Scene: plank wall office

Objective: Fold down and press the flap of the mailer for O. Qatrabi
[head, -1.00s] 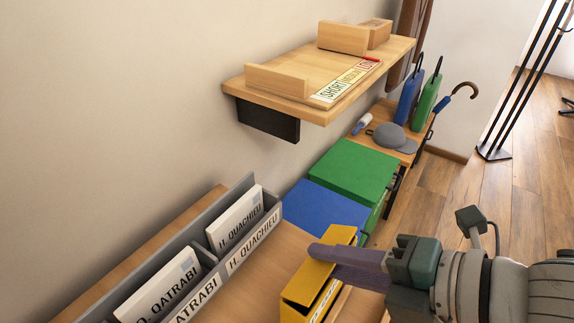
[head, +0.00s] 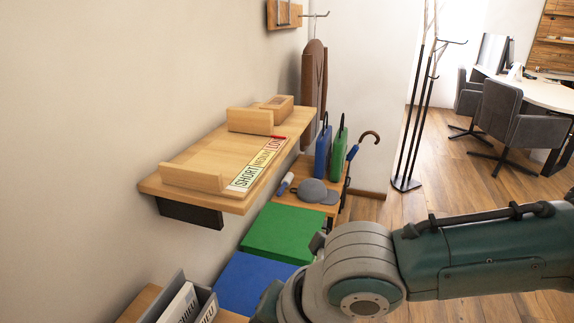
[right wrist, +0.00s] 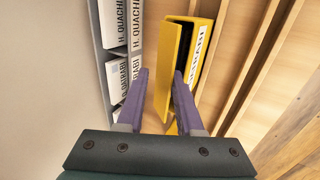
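The yellow mailer (right wrist: 204,65) shows in the right wrist view, its label partly readable as "…RABI". Its yellow flap (right wrist: 172,65) stands open, with a dark opening beside it. My right gripper (right wrist: 160,85) has its two purple fingers apart. The flap's lower part lies between them in the picture; I cannot tell whether either finger touches it. The right finger overlaps the mailer's near edge. In the head view my right arm comes in from the right, but its gripper and the mailer are out of frame. My left gripper is in neither view.
A grey sorter (head: 207,291) holds white name-marked mail; it also shows in the right wrist view (right wrist: 97,45). A blue box (head: 245,283) and a green box (head: 283,233) stand beyond it. A wooden shelf (head: 210,198) juts from the wall above.

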